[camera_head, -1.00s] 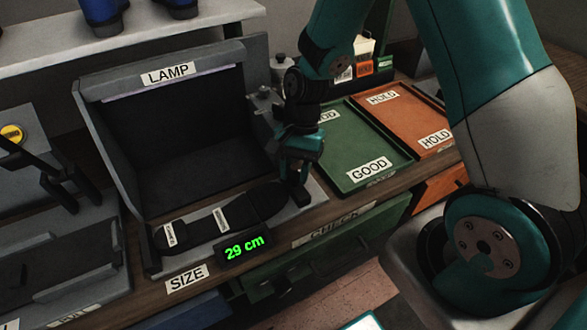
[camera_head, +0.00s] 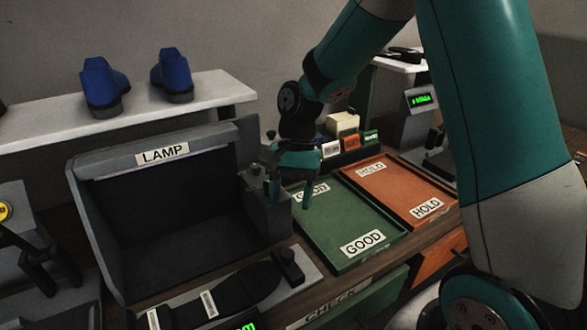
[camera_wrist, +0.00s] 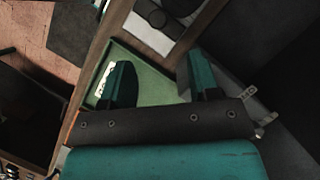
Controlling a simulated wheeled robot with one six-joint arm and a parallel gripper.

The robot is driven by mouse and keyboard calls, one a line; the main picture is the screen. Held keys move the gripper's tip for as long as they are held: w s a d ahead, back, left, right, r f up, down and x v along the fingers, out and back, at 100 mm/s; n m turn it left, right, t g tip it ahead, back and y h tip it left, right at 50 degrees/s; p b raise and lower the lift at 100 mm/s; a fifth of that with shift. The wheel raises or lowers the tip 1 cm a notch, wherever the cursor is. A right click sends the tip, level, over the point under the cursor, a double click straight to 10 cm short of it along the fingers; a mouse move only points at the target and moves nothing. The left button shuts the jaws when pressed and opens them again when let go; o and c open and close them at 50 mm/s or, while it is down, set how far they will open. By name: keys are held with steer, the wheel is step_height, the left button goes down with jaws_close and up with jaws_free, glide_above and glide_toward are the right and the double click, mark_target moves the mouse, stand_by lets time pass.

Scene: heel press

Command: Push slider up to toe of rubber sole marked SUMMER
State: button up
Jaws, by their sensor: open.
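A black rubber sole (camera_head: 245,287) lies on the grey size gauge, its toe pointing right, towards the black slider (camera_head: 288,265). The slider stands right at the toe; I cannot tell whether they touch. The sole's small white labels are too small to read, and its heel end is cut off by the picture's lower edge. My gripper (camera_head: 290,193) is open and empty, raised above and behind the slider, beside a grey block near the green tray. In the wrist view its two fingers (camera_wrist: 160,82) are apart with nothing between them.
The LAMP hood (camera_head: 163,155) stands left of my gripper. A green GOOD tray (camera_head: 345,218) and an orange HOLD tray (camera_head: 405,180) lie to the right, both empty. The green size display (camera_head: 240,326) is partly cut off. Blue shoes (camera_head: 103,87) stand on a shelf.

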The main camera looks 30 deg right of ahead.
steer(key=v, duration=0.6)
stand_by(1.2)
steer(key=s+a+r+n+t, duration=0.1)
steer(key=s+a+r+n, duration=0.1)
steer(key=s+a+n, duration=0.3)
steer(key=s+a+r+n+t+y, duration=0.1)
steer(key=s+a+r+n+t, duration=0.1)
steer(key=s+a+n, duration=0.4)
steer(key=s+r+n, duration=0.1)
steer(key=s+n, duration=0.4)
steer(key=s, duration=0.3)
steer(key=shift+s, duration=0.3)
